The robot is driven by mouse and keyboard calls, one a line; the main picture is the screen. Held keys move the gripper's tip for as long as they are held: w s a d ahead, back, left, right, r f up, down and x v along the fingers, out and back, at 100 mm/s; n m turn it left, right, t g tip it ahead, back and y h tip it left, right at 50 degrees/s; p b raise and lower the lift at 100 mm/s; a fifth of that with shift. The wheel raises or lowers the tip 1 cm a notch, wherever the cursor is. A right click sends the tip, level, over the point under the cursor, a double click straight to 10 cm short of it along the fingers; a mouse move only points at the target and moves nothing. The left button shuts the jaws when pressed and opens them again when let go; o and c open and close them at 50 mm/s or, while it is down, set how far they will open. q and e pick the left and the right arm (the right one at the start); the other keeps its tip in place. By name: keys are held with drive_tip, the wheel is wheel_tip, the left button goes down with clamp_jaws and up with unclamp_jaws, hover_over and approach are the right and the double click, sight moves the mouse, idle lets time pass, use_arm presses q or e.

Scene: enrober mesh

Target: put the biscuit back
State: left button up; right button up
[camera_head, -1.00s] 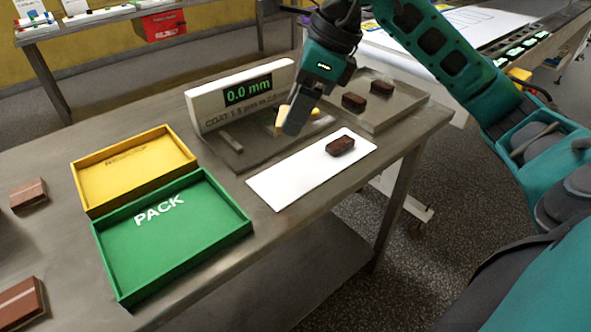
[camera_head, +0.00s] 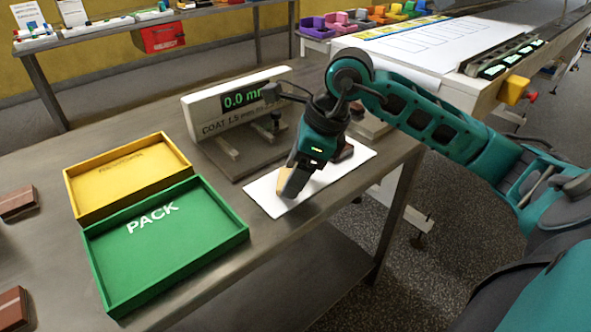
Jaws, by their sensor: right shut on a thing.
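My right gripper (camera_head: 290,190) is low over the white mat (camera_head: 258,196), pointing down and tilted. It is shut on a tan-yellow piece (camera_head: 281,181), mostly hidden behind the finger. I cannot tell from its visible edge whether this is a biscuit, or whether it touches the mat. A dark brown coated biscuit (camera_head: 346,151) lies on the mat's far right part, partly hidden by the gripper. Two more brown biscuits (camera_head: 18,203) (camera_head: 12,308) lie at the left of the table. My left gripper is not in view.
The thickness gauge (camera_head: 205,120) stands behind the mat. A yellow tray (camera_head: 75,198) and the green PACK tray (camera_head: 100,265), both empty, sit to the left. My arm mostly hides a metal tray (camera_head: 372,127) at the back right. The table's front edge is close to the mat.

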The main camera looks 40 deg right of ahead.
drive_tip(key=shift+f, duration=0.15)
drive_tip(key=o, duration=0.8)
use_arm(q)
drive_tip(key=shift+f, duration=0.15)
use_arm(e)
drive_tip(key=shift+r, duration=0.3)
use_arm(q)
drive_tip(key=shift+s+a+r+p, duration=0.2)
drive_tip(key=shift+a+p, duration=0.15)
drive_tip(key=shift+p, duration=0.3)
use_arm(e)
drive_tip(key=v, duration=1.1)
drive_tip(key=shift+d+r, duration=0.15)
drive_tip(key=shift+r, duration=0.15)
drive_tip(key=shift+s, duration=0.15)
